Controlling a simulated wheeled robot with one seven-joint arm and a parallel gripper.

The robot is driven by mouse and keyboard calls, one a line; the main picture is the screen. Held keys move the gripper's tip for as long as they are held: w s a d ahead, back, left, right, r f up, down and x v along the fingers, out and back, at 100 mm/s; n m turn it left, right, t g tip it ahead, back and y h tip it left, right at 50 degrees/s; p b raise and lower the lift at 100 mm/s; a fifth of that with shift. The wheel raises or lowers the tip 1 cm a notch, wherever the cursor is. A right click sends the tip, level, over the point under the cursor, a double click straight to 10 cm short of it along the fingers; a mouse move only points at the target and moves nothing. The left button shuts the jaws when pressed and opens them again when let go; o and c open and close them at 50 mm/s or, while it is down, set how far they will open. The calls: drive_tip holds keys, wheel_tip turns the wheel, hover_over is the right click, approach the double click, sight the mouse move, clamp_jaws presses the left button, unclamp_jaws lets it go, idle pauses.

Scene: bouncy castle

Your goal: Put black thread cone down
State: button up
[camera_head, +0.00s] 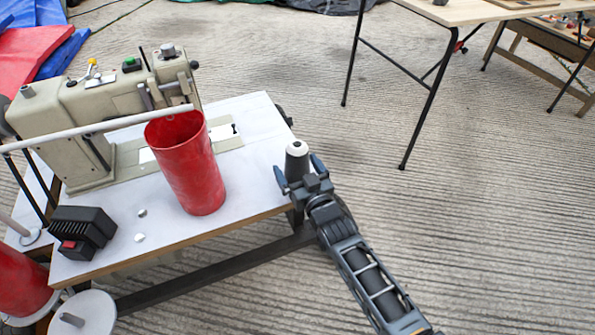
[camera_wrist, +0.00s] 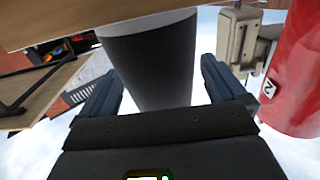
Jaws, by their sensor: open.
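The black thread cone (camera_head: 297,157) stands upright at the right corner of the white sewing table (camera_head: 262,150). It looks dark grey with a pale top in the head view. My gripper (camera_head: 299,170) is at the table's corner, open, with one finger on each side of the cone. In the wrist view, which looks upside down, the dark cone (camera_wrist: 150,65) sits between the spread fingers, its white-rimmed end by the table edge (camera_wrist: 75,18). I cannot tell whether a finger touches it.
A red cylinder (camera_head: 187,165) stands left of the cone, in front of a beige sewing machine (camera_head: 120,105). A black box with a red switch (camera_head: 82,232) and small metal pieces lie on the table's left. Another table (camera_head: 465,12) stands at the back right. The floor between is clear.

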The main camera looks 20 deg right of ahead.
drive_tip(key=shift+w, duration=0.1)
drive_tip(key=c, duration=1.2)
drive_tip(key=shift+c, duration=0.7)
drive_tip(key=shift+r, duration=0.2)
